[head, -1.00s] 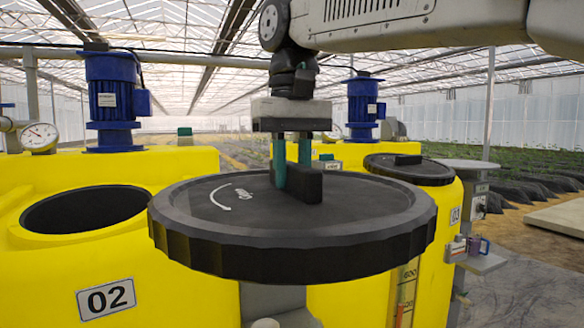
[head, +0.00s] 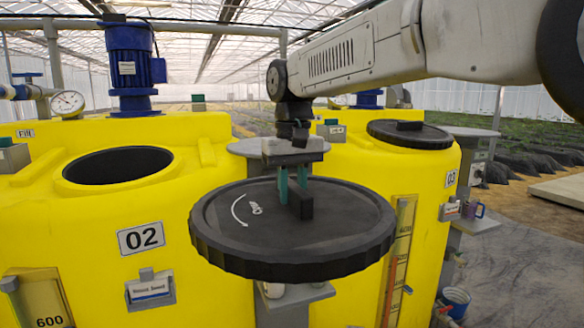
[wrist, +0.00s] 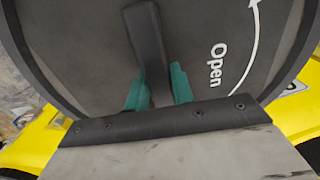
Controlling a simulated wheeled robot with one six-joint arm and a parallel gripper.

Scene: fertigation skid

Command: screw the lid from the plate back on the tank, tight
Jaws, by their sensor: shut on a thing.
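My gripper (head: 294,188) is shut on the raised grip bar of a large round black lid (head: 250,235). The lid hangs level in the air, in front of the gap between two yellow tanks. In the wrist view the green fingertips (wrist: 157,90) clasp the bar, and the lid (wrist: 85,50) shows the word "Open" with a curved arrow. Yellow tank 02 (head: 215,165) has an open, dark round mouth (head: 118,165) on top, left of the lid and apart from it. The lid hides part of both tanks' fronts.
Yellow tank 03 (head: 430,185) at right has its own black lid (head: 410,134) on. A blue motor (head: 130,70) stands behind tank 02's mouth, with a pressure gauge (head: 68,102) to its left. A grey round plate (head: 250,147) shows behind my gripper. A blue bucket (head: 455,300) stands low at right.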

